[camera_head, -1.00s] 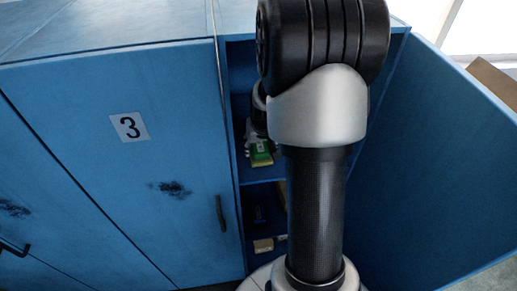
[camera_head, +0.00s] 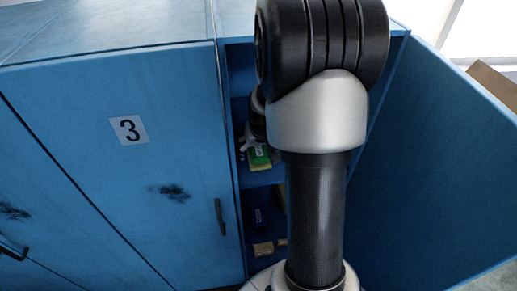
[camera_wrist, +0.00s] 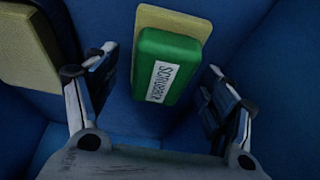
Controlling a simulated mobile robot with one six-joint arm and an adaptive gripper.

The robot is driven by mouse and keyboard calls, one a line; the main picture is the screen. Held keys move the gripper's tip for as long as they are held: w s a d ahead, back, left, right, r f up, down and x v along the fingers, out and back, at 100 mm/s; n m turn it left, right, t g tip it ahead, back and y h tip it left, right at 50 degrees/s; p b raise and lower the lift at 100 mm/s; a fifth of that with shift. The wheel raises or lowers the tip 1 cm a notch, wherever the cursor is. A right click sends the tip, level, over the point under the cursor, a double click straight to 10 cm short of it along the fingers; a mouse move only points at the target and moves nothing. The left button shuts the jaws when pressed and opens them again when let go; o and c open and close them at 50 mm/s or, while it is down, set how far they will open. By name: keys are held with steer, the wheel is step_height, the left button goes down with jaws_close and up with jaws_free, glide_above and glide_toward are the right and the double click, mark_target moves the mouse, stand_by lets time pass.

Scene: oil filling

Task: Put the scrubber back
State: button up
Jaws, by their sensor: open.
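The scrubber (camera_wrist: 168,65) is a green block with a yellowish pad and a white label reading "SCRUBBER". In the wrist view it lies between the two fingers of my gripper (camera_wrist: 157,70), with a gap on each side. The gripper is open and holds nothing. In the head view the scrubber (camera_head: 260,158) shows at the middle shelf of the open blue cabinet, near its front. My gripper (camera_head: 246,145) is just behind and to the left of it, mostly hidden by my arm.
A yellow and black item (camera_wrist: 28,45) stands close to the left finger in the wrist view. The lower shelf holds small boxes (camera_head: 263,248). The open cabinet door (camera_head: 440,150) stands to the right, and closed door 3 (camera_head: 120,170) to the left.

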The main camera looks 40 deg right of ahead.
steer(key=p+v, duration=0.3)
steer(key=v, duration=0.8)
steer(key=shift+r, duration=0.35)
steer(key=shift+s+a, duration=0.1)
steer(key=shift+s, duration=0.05)
